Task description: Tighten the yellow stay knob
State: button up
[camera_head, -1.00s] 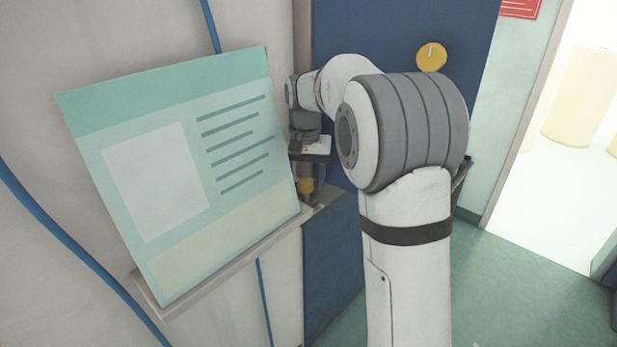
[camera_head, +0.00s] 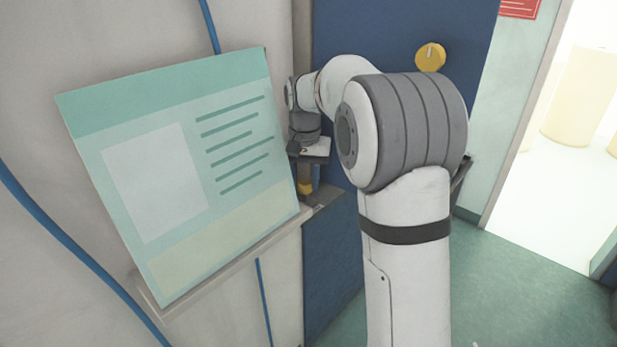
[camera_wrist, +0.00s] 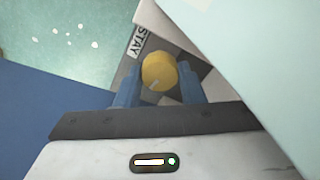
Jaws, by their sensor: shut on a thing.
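The yellow stay knob (camera_wrist: 158,72) shows in the wrist view between the two blue fingers of my gripper (camera_wrist: 158,88), which are shut on it. In the head view the knob (camera_head: 305,187) shows small and partly hidden below my gripper (camera_head: 308,172), at the end of the ledge right of the panel. The fingers are hard to make out in the head view.
A tilted green and white panel (camera_head: 150,185) rests on a ledge (camera_head: 235,252) just left of my gripper. Another yellow knob (camera_head: 431,57) sits higher on the blue board (camera_head: 390,35). Blue cables (camera_head: 70,245) run along the pale wall. Green floor is open at right.

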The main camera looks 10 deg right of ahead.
aim_at(305, 181)
jog(key=shift+m, duration=1.3)
jog(key=o, duration=1)
jog(key=shift+r, duration=0.15)
notch_tip(305, 181, up, 8)
jog(key=shift+f, duration=0.2)
